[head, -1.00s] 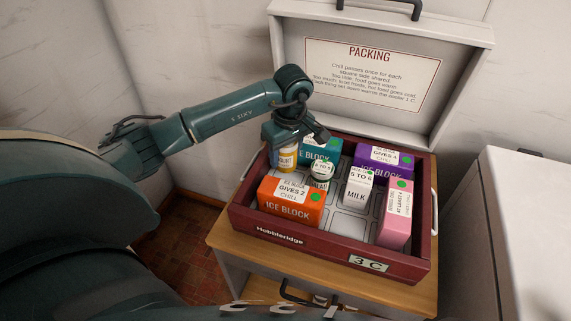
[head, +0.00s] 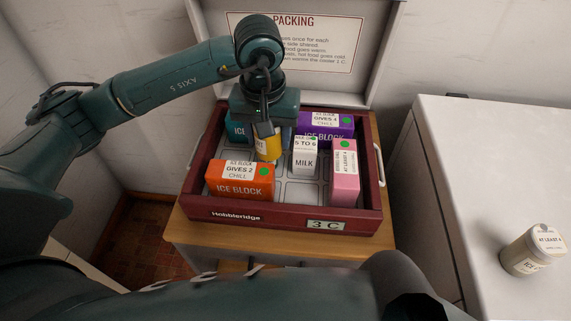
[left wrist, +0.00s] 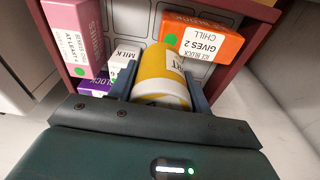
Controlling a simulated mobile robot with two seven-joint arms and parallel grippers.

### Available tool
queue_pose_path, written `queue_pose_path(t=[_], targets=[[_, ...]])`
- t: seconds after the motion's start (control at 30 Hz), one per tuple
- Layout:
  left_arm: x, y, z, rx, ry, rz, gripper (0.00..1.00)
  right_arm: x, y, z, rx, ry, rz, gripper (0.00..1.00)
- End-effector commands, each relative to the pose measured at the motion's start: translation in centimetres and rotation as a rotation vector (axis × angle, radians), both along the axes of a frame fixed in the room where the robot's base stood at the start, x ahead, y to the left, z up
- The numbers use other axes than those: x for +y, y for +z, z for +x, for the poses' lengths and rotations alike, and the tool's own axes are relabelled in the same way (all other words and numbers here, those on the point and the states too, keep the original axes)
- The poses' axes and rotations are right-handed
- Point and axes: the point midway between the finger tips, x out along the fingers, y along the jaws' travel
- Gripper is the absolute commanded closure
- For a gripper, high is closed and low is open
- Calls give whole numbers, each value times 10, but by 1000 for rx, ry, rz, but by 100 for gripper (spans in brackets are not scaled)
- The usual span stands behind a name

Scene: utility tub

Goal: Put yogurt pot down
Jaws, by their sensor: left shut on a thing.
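The yogurt pot (head: 268,148) is yellow with a white label and hangs in my left gripper (head: 265,130), over the middle of the cooler crate. In the left wrist view the pot (left wrist: 160,72) sits between the two fingers (left wrist: 163,88), which are shut on it. The dark red crate (head: 270,214) has a grey gridded floor. Whether the pot's base touches that floor cannot be told. My right gripper is not in view.
Around the pot are an orange ice block (head: 240,190), a teal ice block (head: 236,130), a purple ice block (head: 328,128), a milk carton (head: 305,160) and a pink carton (head: 345,180). A cream jar (head: 530,250) stands on the white counter (head: 455,170) at right.

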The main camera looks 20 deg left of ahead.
Motion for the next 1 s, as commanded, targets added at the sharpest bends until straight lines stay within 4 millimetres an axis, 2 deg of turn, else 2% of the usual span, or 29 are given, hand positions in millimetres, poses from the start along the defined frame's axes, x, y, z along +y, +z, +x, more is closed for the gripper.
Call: queue_pose_path(t=[0.53,0.67,1.0], targets=[[-62,-32,7,2,554,2,79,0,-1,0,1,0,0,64],[-68,-37,7,-1,625,4,79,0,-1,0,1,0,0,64],[-69,-92,7,-1,644,5,79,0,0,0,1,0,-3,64]])
